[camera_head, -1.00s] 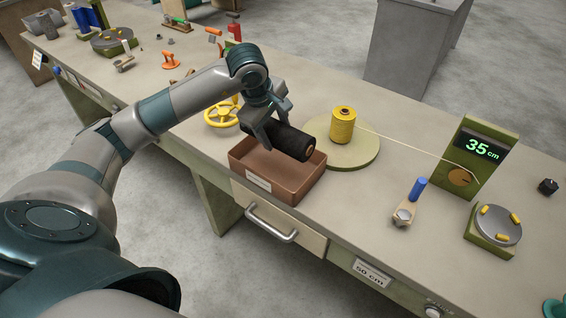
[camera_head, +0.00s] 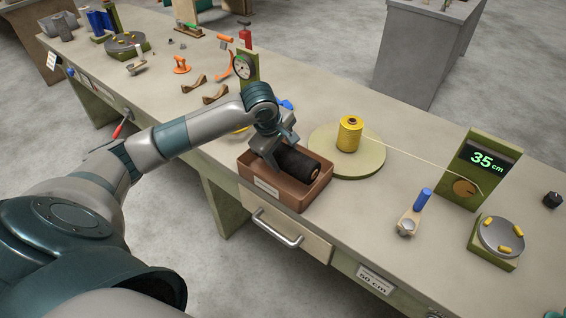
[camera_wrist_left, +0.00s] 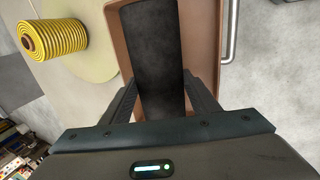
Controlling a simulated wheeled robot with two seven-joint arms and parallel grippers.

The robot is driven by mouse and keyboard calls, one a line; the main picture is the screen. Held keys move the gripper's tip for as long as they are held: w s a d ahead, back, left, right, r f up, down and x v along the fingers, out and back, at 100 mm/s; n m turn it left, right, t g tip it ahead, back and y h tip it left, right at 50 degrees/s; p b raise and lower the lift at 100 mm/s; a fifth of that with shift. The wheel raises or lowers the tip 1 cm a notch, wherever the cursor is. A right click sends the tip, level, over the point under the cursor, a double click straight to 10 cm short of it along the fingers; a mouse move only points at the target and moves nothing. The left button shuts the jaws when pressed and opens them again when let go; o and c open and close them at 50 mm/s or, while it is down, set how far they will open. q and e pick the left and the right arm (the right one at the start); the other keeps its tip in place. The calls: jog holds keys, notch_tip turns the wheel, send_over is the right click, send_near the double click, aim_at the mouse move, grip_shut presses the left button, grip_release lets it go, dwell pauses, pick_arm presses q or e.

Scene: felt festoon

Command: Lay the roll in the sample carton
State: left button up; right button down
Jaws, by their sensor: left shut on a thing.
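The roll (camera_head: 297,163) is a black cylinder. It is down inside the sample carton (camera_head: 312,197), an open reddish-brown box with a white label on its front wall. My left gripper (camera_head: 268,158) is shut on the roll, near its left end in the head view. In the left wrist view the roll (camera_wrist_left: 150,55) runs away between the two fingers, with the carton wall (camera_wrist_left: 205,40) alongside. Whether the roll touches the carton floor is hidden. My right gripper is not in view.
A yellow thread spool (camera_head: 349,134) stands on a round pale-green disc (camera_head: 370,157) just behind the carton. A drawer handle (camera_head: 276,228) sits below the carton. Bench space right of the disc is mostly clear.

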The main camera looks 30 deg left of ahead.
pick_arm(q)
notch_tip(320, 180, down, 4)
jog(key=shift+r+p, duration=0.25)
jog(key=shift+p, duration=0.55)
jog(key=shift+f, duration=0.3)
jog(key=shift+f, duration=0.15)
jog(key=o, duration=1.4)
